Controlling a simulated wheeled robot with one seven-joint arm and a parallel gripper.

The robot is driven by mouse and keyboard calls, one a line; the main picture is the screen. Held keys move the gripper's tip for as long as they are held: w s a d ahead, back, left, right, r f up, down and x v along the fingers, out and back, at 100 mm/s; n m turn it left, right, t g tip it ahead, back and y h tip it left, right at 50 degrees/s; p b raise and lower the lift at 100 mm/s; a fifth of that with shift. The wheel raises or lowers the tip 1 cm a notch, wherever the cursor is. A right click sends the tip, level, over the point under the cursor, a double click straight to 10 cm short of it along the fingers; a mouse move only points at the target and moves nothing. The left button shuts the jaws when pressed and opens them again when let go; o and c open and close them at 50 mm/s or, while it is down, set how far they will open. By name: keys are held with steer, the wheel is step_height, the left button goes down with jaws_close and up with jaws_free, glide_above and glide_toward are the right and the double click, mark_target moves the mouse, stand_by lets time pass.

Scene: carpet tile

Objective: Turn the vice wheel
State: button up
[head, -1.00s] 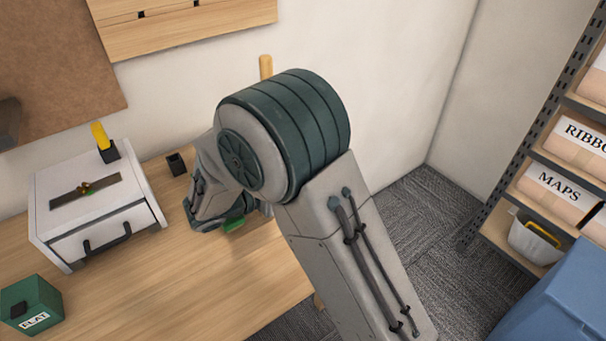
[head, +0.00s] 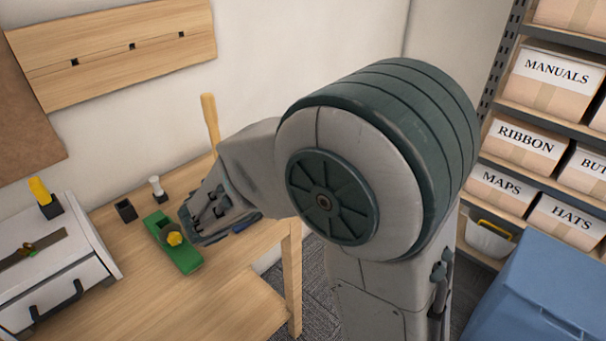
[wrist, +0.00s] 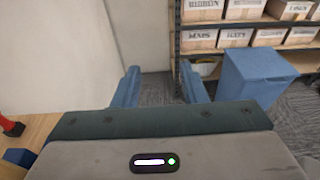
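I cannot make out a vice or its wheel for certain in either view. My gripper (wrist: 158,86) shows in the wrist view as two blue fingers, spread apart with nothing between them. In the head view its blue part (head: 246,222) is near the right end of the wooden bench (head: 205,305), partly hidden by my arm. A red piece (wrist: 12,126) and a blue block (wrist: 18,157) show at the left edge of the wrist view; I cannot tell what they belong to.
A green tool with a yellow knob (head: 180,258) lies on the bench beside my gripper. A white drawer box (head: 70,265) stands at left. A blue bin (head: 545,295) and shelves of labelled boxes (head: 525,143) are at right. A wooden pole (head: 210,122) stands by the wall.

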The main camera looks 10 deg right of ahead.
steer(key=shift+d+r, duration=0.25)
steer(key=shift+d, duration=0.15)
steer(key=w+a+r+g+y+p, duration=0.2)
steer(key=a+g+y+p, duration=0.25)
steer(key=y, duration=0.25)
steer(key=w+a+r+g+y+p, duration=0.2)
steer(key=a+g+y+p, duration=0.2)
steer(key=a+y+p, duration=0.15)
steer(key=shift+y, duration=0.45)
steer(key=f, duration=1.4)
steer(key=shift+s, duration=0.2)
jaws_close()
